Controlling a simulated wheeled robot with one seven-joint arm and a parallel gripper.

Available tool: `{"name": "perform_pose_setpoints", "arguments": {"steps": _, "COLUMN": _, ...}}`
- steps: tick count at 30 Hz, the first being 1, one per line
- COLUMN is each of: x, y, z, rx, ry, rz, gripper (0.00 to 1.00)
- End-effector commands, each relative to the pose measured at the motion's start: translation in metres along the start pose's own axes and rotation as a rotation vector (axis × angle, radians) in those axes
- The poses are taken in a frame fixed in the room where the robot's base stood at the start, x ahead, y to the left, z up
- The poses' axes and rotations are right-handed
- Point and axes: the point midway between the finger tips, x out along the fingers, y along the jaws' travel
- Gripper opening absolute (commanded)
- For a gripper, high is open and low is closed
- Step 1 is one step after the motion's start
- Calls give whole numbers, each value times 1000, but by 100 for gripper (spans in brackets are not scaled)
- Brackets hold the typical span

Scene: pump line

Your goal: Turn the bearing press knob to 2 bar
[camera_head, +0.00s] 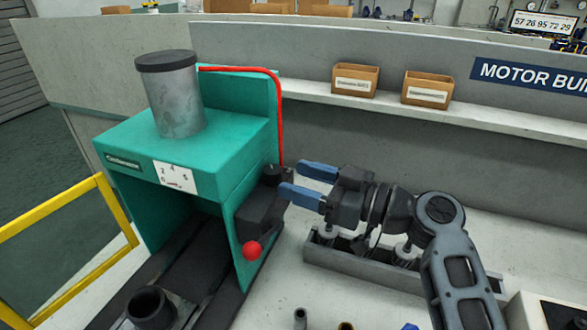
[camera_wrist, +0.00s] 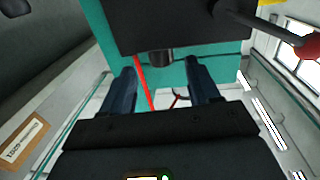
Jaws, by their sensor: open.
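The teal bearing press (camera_head: 225,150) stands left of centre with a grey cylinder (camera_head: 178,100) on top. A white scale plate (camera_head: 175,177) with small numbers is on its front. A black box (camera_head: 258,212) on its right side carries a small dark knob (camera_head: 271,173). The knob also shows in the wrist view (camera_wrist: 161,59), ahead of and roughly between my fingertips. My gripper (camera_head: 291,179) is open, its two blue fingers pointing left at the knob. In the wrist view my gripper (camera_wrist: 160,68) shows a gap on each side of the knob. The knob's setting cannot be read.
A lever with a red ball (camera_head: 252,250) sticks out below the black box. A red pipe (camera_head: 279,110) runs down behind the knob. A grey rack (camera_head: 360,265) lies under my arm. A yellow rail (camera_head: 50,210) is at left; two cardboard bins (camera_head: 355,80) stand on a shelf.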

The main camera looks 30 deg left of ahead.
Motion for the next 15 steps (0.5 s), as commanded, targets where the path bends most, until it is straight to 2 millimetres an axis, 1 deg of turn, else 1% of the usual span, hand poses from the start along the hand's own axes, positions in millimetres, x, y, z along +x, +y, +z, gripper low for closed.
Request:
{"name": "perform_pose_setpoints", "arguments": {"steps": 1, "x": 8, "y": -1, "z": -2, "rx": 1, "ry": -2, "rz": -3, "gripper": 61}}
{"name": "perform_pose_setpoints", "arguments": {"steps": 6, "x": 26, "y": 0, "z": -1, "rx": 0, "ry": -1, "rz": -1, "gripper": 61}}
{"name": "perform_pose_setpoints", "arguments": {"steps": 10, "x": 32, "y": 0, "z": 0, "rx": 1, "ry": -1, "rz": 0, "gripper": 61}}
{"name": "perform_pose_setpoints", "arguments": {"steps": 15, "x": 32, "y": 0, "z": 1, "rx": 1, "ry": 0, "rz": 1, "gripper": 61}}
